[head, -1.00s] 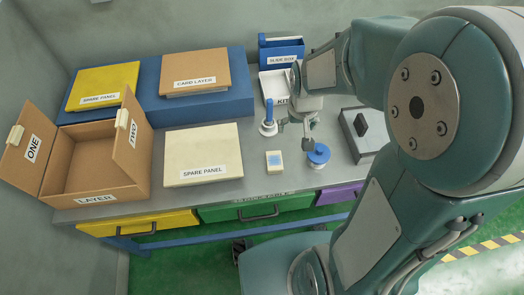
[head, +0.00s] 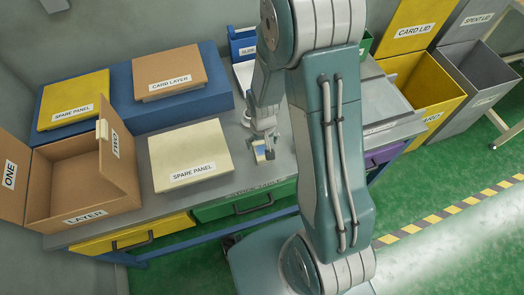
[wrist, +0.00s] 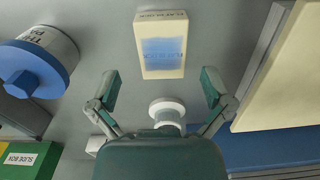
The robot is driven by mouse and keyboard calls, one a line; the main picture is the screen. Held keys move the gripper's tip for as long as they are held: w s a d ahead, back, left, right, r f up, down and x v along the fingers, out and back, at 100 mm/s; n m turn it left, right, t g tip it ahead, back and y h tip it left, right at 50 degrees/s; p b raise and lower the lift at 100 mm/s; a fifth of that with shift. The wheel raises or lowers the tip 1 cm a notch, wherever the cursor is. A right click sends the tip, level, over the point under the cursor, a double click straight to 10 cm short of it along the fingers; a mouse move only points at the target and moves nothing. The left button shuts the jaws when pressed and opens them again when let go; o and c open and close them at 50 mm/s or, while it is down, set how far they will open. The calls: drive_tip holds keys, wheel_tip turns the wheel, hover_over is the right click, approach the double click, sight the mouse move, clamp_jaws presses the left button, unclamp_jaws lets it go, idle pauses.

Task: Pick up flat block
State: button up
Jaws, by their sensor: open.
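The flat block (wrist: 161,44) is a cream rectangular block with a blue patch on its top and a label along one end. In the wrist view it lies on the grey bench, beyond my fingertips and centred between them. In the head view the flat block (head: 260,154) is partly hidden by my gripper (head: 263,137), which hangs over it. In the wrist view my gripper (wrist: 160,88) is open, with its fingers spread on either side and nothing between the tips. The block appears apart from both fingers.
A blue-capped round container (wrist: 38,66) stands left of the block in the wrist view. A white round base (wrist: 167,108) shows between my fingers. The cream spare panel (head: 189,156) lies left in the head view, beside an open cardboard box (head: 68,190).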

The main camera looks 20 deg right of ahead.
sight(262, 149)
drive_tip(key=f, duration=0.3)
drive_tip(key=shift+w+a+f, duration=0.1)
drive_tip(key=shift+a+f, duration=0.3)
drive_tip(key=shift+d+f, duration=0.35)
drive_tip(key=shift+d, duration=0.15)
drive_tip(key=shift+a, duration=0.25)
drive_tip(key=c, duration=0.9)
drive_tip(key=shift+a, duration=0.2)
drive_tip(key=shift+c, duration=1)
drive_tip(key=shift+d, duration=0.1)
drive_tip(key=shift+d+r, duration=0.1)
drive_tip(key=shift+d, duration=0.1)
